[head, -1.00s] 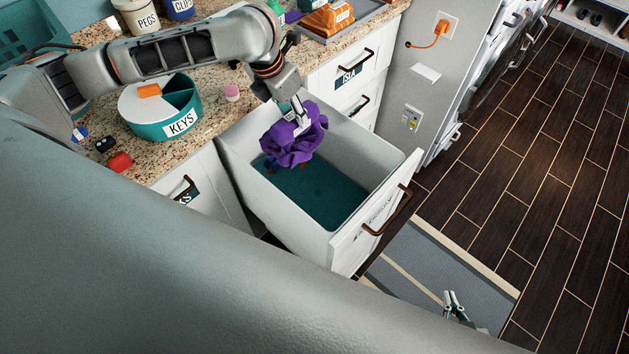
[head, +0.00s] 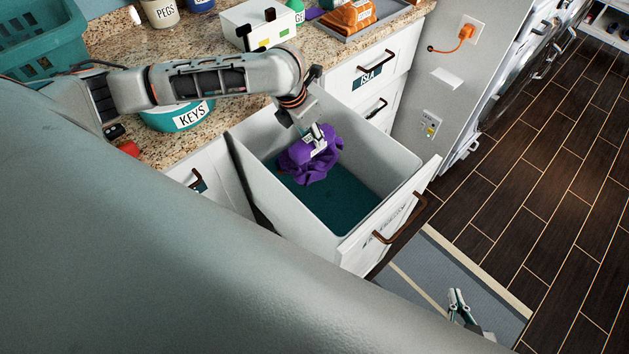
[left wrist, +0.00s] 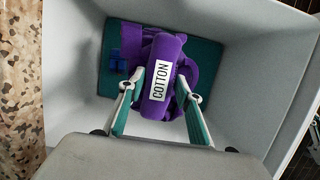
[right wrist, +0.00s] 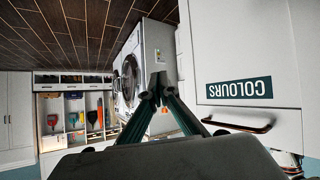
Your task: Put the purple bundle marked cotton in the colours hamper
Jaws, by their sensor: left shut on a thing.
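The purple bundle (head: 308,163) is gripped by my left gripper (head: 316,136), inside the walls of the open pull-out hamper (head: 408,185). In the left wrist view its COTTON label (left wrist: 160,80) faces the camera, and the fingers are on either side of it. Purple cloth shows around the roll; I cannot tell whether it touches the teal bottom (head: 350,205). The hamper's front label is unreadable in the head view. The right wrist view shows a white front with an upside-down COLOURS label (right wrist: 240,88). My right gripper (head: 457,292) is shut and empty, low over the mat.
A small blue thing (left wrist: 118,63) lies in the hamper beside the bundle. The granite counter (head: 225,105) holds the KEYS tub (head: 178,120), a white box (head: 245,20) and an orange bundle (head: 348,15). A copper handle (head: 405,220) sticks out from the hamper front. The dark floor at right is clear.

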